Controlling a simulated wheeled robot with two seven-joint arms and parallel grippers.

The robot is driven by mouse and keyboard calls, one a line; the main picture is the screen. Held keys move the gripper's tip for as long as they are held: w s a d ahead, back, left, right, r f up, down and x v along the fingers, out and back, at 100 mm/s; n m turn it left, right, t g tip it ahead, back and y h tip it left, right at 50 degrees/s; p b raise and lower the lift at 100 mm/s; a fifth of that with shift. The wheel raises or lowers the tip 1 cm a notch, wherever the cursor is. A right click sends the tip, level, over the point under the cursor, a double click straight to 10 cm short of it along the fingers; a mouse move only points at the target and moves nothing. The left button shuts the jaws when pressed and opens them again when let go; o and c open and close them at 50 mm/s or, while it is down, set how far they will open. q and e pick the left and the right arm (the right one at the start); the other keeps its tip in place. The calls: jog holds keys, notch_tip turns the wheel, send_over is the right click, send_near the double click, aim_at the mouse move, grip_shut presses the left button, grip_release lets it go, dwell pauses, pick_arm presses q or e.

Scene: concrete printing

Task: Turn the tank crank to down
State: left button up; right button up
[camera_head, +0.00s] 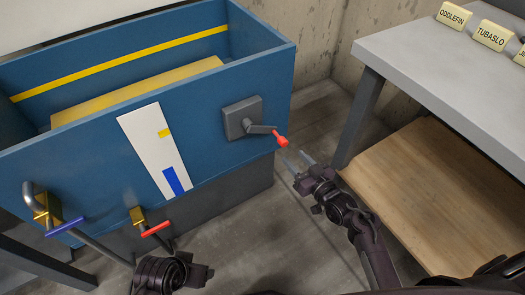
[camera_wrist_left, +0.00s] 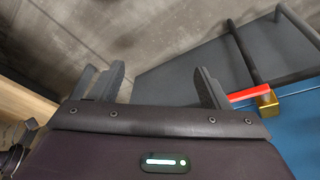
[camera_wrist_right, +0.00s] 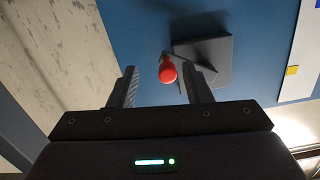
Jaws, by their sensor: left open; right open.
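The tank (camera_head: 95,150) is a blue open-topped box at the left of the head view. Its crank (camera_head: 263,129) is a grey arm on a square grey plate (camera_head: 242,118), with a red knob (camera_head: 281,140) at its end. The arm points right and slightly down. My right gripper (camera_head: 298,160) is open just beyond the knob. In the right wrist view the red knob (camera_wrist_right: 168,72) shows between the open fingers, ahead of them; contact is not visible. My left gripper (camera_wrist_left: 160,88) is open and empty, low in front of the tank.
A blue-handled valve (camera_head: 63,227) and a red-handled valve (camera_head: 156,229) stand at the tank's lower front. A white gauge strip (camera_head: 150,140) is on the tank face. A grey table (camera_head: 440,70) with name cards and a wooden lower shelf (camera_head: 440,195) stands at right.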

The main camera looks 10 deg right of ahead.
aim_at(279, 137)
jog(key=shift+w+a+r+n+t+y+b, duration=0.15)
jog(key=shift+w+a+r+y, duration=0.1)
jog(key=shift+r, duration=0.3)
jog(key=shift+w+a+r+n+t+y+b, duration=0.1)
jog(key=shift+w+r+n+t+y+b, duration=0.1)
jog(key=shift+r, duration=0.35)
jog(key=shift+w+a+r, duration=0.15)
jog(key=shift+w+a, duration=0.05)
jog(key=shift+w, duration=0.1)
jog(key=b+x, duration=0.1)
jog(key=x, duration=0.6)
pick_arm(q)
jog(key=shift+w+d+r+t+h, duration=0.25)
jog(key=shift+d+r+t+h, duration=0.15)
jog(key=shift+d+r+t, duration=0.3)
jog(key=shift+r, duration=0.1)
pick_arm(e)
jog(key=shift+c, duration=0.3)
grip_shut()
